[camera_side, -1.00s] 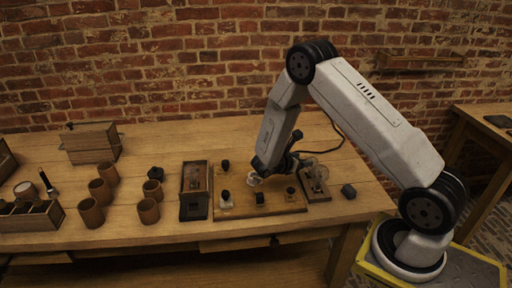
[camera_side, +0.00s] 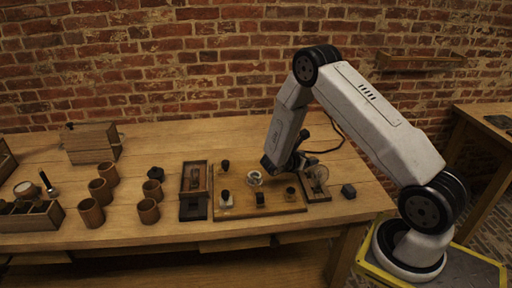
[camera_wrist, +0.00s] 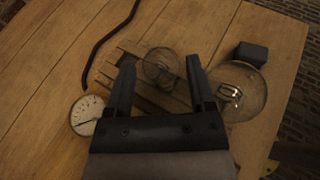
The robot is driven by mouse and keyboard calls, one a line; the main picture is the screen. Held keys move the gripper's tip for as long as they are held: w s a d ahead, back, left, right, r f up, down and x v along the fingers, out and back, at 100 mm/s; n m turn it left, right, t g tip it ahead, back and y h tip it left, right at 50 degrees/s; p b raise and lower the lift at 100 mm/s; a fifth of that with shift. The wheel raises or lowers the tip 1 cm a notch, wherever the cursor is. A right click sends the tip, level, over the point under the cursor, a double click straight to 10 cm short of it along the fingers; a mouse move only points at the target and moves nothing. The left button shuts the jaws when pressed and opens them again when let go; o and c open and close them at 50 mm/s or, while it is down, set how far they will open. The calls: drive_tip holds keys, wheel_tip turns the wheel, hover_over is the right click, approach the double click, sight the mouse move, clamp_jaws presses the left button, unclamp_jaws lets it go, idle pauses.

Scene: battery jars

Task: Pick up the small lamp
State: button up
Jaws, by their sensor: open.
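A smaller clear glass lamp (camera_wrist: 160,68) lies on a slatted wooden rack (camera_wrist: 126,55) in the wrist view. A larger round glass bulb (camera_wrist: 243,92) with a bright filament lies to its right. My gripper (camera_wrist: 160,62) is open, with the smaller lamp showing between its fingertips. Whether the fingers are level with the lamp or above it, I cannot tell. In the side view my gripper (camera_side: 301,160) is at the rack (camera_side: 318,197), and the glass there (camera_side: 318,174) is partly hidden and hard to tell apart.
A round white-faced dial (camera_wrist: 87,115) sits left of my gripper. A dark block (camera_side: 348,190) stands right of the rack. A wooden board (camera_side: 285,208) with dark knobs lies to the left. A black cable (camera_wrist: 108,40) runs across the table behind.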

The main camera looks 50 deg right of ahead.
sight(313, 157)
drive_tip(key=shift+x, duration=1.95)
clamp_jaws()
drive_tip(key=shift+a+f, duration=0.1)
drive_tip(key=shift+f, duration=0.05)
